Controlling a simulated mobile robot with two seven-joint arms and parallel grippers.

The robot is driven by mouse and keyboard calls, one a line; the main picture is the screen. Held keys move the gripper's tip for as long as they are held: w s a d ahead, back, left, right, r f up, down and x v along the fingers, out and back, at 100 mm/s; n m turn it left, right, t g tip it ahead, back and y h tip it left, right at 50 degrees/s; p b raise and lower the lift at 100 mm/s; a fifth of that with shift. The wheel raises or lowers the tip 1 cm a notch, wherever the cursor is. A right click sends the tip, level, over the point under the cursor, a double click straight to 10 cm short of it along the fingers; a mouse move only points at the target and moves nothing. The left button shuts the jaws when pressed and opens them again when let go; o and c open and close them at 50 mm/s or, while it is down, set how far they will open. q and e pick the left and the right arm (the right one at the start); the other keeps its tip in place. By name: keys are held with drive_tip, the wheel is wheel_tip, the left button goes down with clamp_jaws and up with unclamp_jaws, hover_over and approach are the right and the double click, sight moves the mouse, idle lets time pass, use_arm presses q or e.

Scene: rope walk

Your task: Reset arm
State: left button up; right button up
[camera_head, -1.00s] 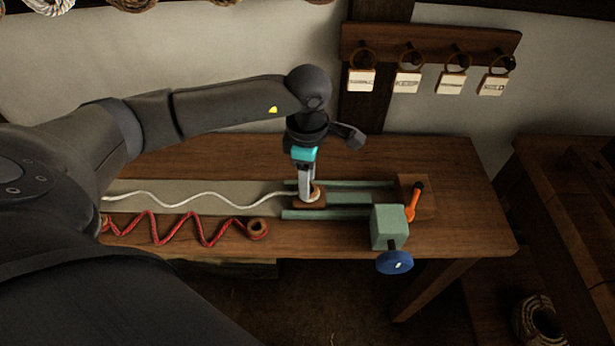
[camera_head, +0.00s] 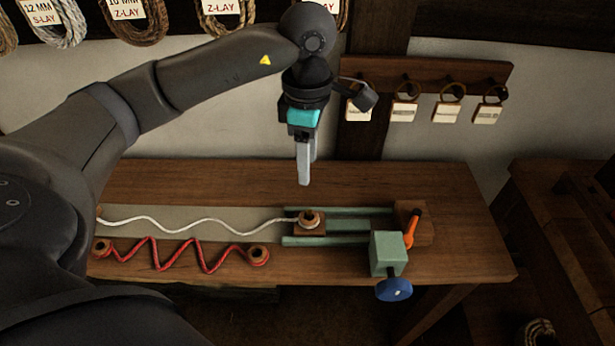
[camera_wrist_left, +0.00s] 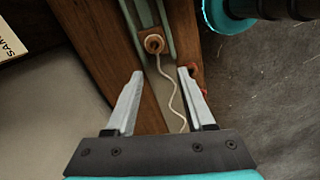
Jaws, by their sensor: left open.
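My left gripper (camera_head: 305,182) hangs pointing down above the wooden bench (camera_head: 220,176), with nothing between its fingers. In the left wrist view its two fingers (camera_wrist_left: 159,85) are spread wide apart. A wooden ring with the white rope's end (camera_head: 309,218) sits on a small block on the green rails (camera_head: 345,226), below the gripper and apart from it. The white rope (camera_head: 200,226) runs in waves to the left. The ring also shows in the left wrist view (camera_wrist_left: 154,43). My right gripper is not in view.
A red rope (camera_head: 185,256) zigzags along the bench front, with a ring at each end. A green box (camera_head: 388,252) with a blue wheel (camera_head: 394,289) and an orange handle (camera_head: 412,226) stand at the right. Tags (camera_head: 404,112) hang on the wall rack.

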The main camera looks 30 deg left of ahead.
use_arm(q)
drive_tip(key=shift+r, duration=0.9)
